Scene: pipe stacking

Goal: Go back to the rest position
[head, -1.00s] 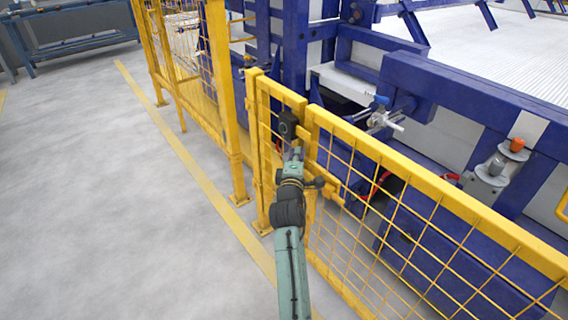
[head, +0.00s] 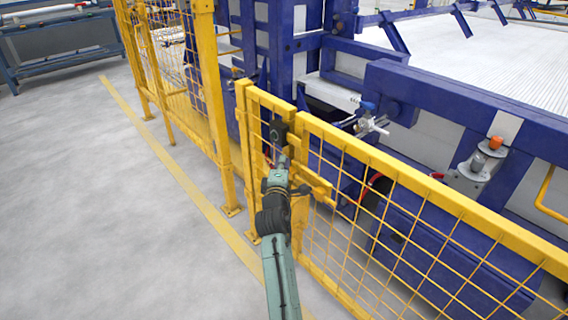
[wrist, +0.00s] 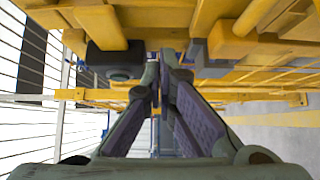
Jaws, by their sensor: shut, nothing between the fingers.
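My gripper (head: 280,160) is at the end of my green arm, in front of the yellow mesh fence gate, near its latch. In the wrist view my gripper (wrist: 163,62) shows its two fingers meeting at the tips, with nothing between them. A dark latch block (head: 278,131) sits on the gate post just beyond the fingertips in the head view. In the wrist view a dark block (wrist: 116,62) is just left of the fingertips. I cannot tell whether the fingers touch it.
The yellow fence (head: 400,181) runs across the front right, close to my arm. Behind it stands a blue machine frame (head: 440,95) with a valve (head: 371,122). Grey floor (head: 110,200) on the left is clear. A blue rack (head: 65,45) stands at the back left.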

